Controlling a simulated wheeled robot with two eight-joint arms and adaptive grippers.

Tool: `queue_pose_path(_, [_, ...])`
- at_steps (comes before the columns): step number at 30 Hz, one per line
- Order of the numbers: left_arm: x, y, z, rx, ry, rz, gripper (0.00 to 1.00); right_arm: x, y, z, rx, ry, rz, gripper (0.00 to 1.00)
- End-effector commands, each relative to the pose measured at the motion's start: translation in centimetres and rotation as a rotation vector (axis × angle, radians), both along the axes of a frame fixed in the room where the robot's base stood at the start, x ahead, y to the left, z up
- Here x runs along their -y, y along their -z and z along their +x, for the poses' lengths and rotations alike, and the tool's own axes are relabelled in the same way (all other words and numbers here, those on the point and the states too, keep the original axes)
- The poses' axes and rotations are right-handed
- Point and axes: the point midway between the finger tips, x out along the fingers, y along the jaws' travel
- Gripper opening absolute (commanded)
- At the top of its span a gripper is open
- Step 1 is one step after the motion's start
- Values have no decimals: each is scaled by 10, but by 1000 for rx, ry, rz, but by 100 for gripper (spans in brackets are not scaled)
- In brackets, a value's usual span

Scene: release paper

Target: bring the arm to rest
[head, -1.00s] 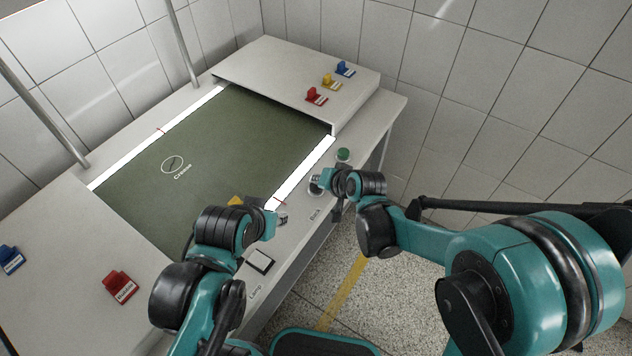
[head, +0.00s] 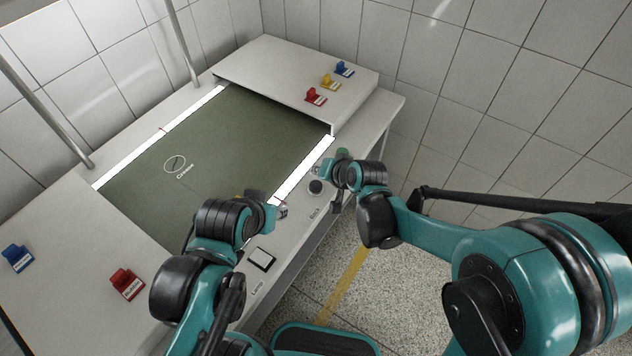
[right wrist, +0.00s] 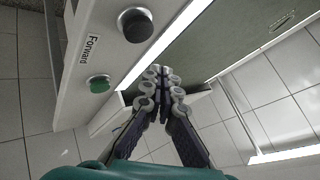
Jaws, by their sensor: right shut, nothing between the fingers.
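My right gripper (head: 330,168) is shut and empty in the head view, at the right front edge of the panel bench. It is above and right of a black button (head: 316,187) and partly covers a green button (head: 342,152). In the right wrist view its closed fingers (right wrist: 162,76) point toward the bench, apart from the black button (right wrist: 135,24) and the green button (right wrist: 98,83). My left gripper (head: 279,208) is at the bench's front edge; its fingers are too small to read.
The bench holds a green panel (head: 190,165) with white strips along both sides. Red (head: 316,96), yellow (head: 328,80) and blue (head: 344,69) tags stand on the raised box at the back. A square switch (head: 261,258) sits near the left arm. Tiled walls close in behind and right.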

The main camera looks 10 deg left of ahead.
Motion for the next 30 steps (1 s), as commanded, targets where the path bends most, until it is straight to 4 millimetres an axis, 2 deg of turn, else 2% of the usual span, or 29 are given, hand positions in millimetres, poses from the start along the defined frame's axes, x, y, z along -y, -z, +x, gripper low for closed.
queue_pose_path(12, [0, 0, 0, 0, 0, 0, 35, 1, 0, 0, 0, 1, -1, 0])
queue_pose_path(16, [0, 0, 0, 0, 0, 0, 35, 15, -9, -3, 7, 9, -20, 0])
queue_pose_path(20, [0, 0, 0, 0, 0, 0, 35, 58, -31, -16, 25, 32, -84, 0])
queue_pose_path(23, [0, 0, 0, 0, 0, 0, 35, 103, -50, -35, 40, 53, -158, 0])
queue_pose_path(30, [0, 1, 0, 0, 0, 0, 35, 201, -74, -98, 53, 102, -340, 0])
